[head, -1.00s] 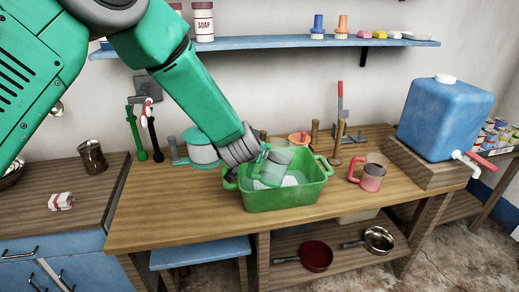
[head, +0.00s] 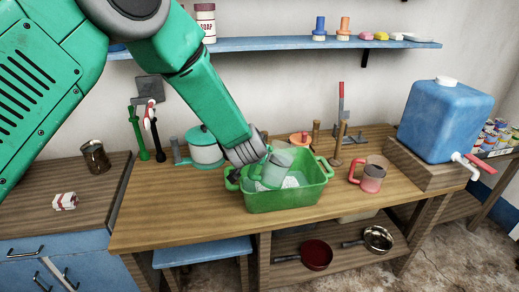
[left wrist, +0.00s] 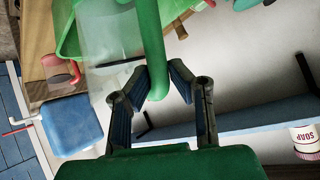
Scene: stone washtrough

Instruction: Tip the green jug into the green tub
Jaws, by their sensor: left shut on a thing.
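The green jug (head: 275,170), with a clear body and a green handle, is tilted over the green tub (head: 290,198), its lower part inside the tub's outline in the head view. My left gripper (head: 258,155) is at the tub's back left, shut on the jug's handle. In the left wrist view the gripper's fingers (left wrist: 152,84) close around the green handle (left wrist: 153,45), and the clear body (left wrist: 108,40) hangs to the left. White, speckled contents show in the tub. Whether anything is pouring cannot be told. My right gripper is not in view.
A pink-handled jug (head: 370,175) stands right of the tub. A lidded pot (head: 206,148) is to its left, and wooden posts (head: 315,135) stand behind. A blue water container (head: 445,118) sits at the right. The bench front (head: 170,220) is clear.

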